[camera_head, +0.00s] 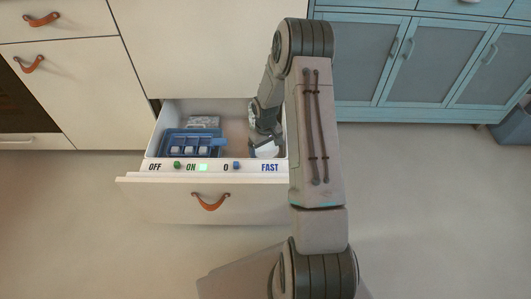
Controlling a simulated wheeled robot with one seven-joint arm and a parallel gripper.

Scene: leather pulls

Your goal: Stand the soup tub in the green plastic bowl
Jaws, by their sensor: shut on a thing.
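My gripper (263,143) reaches down into the right side of the open drawer (235,124). It is shut on a small white rounded thing (267,151), which looks like the soup tub. The hold is partly hidden by my gripper and wrist, and the tub is too small here to show its label or tilt. I cannot tell whether it touches the drawer floor. I see no green plastic bowl in this view; my arm hides part of the scene.
A blue tray (163,144) with several pale blocks sits in the drawer's left part. A grey patterned thing (203,122) lies behind it. The drawer front (160,192) has a leather pull. Teal cabinets (375,60) stand at right, with a bin (512,127). The floor is clear.

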